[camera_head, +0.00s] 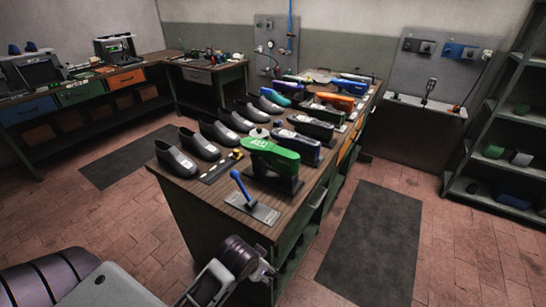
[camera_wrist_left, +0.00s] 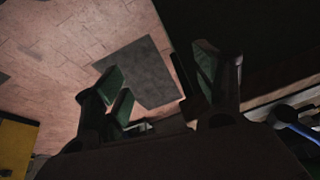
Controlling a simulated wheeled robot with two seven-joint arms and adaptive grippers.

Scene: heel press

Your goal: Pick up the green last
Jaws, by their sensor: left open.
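The green last (camera_head: 272,152) lies on the near part of the wooden workbench (camera_head: 180,187), on a dark stand, with a light marking on its side. It is not recognisable in the left wrist view. My left gripper (camera_head: 262,272) is low at the bottom of the head view, in front of the bench's near end and apart from the last. In the left wrist view its fingers (camera_wrist_left: 160,78) are spread with nothing between them, over the floor. My right gripper is not in view.
A blue-handled tool (camera_head: 241,188) stands on a plate at the bench's near corner. Dark shoes (camera_head: 200,146) line the left side. A blue last (camera_head: 298,147) and an orange last (camera_head: 335,101) are behind the green one. Dark mats (camera_head: 372,245) lie on open floor.

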